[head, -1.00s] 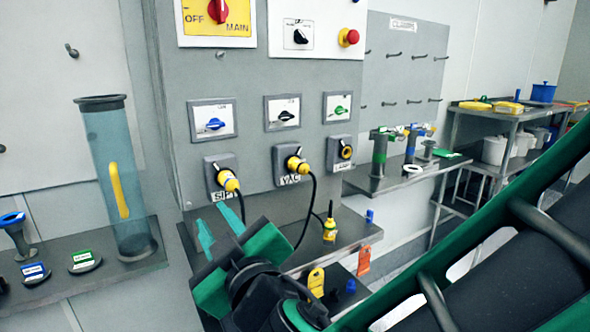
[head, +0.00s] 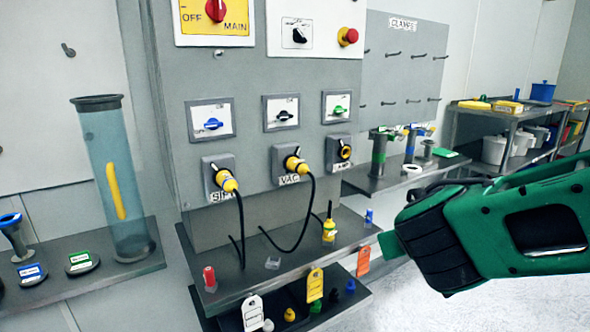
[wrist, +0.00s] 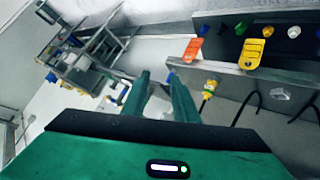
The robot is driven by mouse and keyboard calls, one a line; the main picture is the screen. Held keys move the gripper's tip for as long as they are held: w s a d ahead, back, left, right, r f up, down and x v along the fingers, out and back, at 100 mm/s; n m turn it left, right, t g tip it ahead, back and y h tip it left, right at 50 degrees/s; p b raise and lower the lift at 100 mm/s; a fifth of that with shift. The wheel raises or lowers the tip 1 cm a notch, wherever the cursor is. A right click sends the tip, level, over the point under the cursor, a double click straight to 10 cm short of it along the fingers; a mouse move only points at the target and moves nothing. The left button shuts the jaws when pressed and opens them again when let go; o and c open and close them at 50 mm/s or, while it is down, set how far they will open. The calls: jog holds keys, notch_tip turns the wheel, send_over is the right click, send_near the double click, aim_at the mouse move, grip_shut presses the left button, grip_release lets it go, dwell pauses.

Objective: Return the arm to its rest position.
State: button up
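My green arm enters the head view from the right, with its dark wrist section in front of the floor. My gripper shows as a green finger piece (head: 388,246) at the arm's left end, beside the right end of the panel's lower shelves. In the wrist view my gripper (wrist: 159,82) has two green fingers standing apart with nothing between them. The fingers look clear of the shelf edges, with open floor and a distant rack beyond them.
The grey control panel (head: 255,75) has yellow plugs (head: 228,183) with hanging cables. Below it, a shelf (head: 250,277) holds small parts, with yellow and orange tags (head: 363,260) at its front. A clear tube (head: 110,200) stands at left. A cart (head: 500,118) stands at the back right.

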jog(key=s+d+f+m+g, duration=0.2)
jog(key=s+d+g, duration=0.1)
jog(key=s+d, duration=0.25)
jog(key=s+d+f+m+g, duration=0.2)
jog(key=s+d+f+g, duration=0.15)
jog(key=d, duration=0.35)
jog(key=s+d+m+g+y, duration=0.3)
jog(key=s+y, duration=0.1)
jog(key=s, duration=1.3)
jog(key=shift+s, duration=0.15)
jog(key=shift+d+f, duration=0.1)
jog(key=shift+w+f+g, duration=0.25)
jog(key=shift+w, duration=0.4)
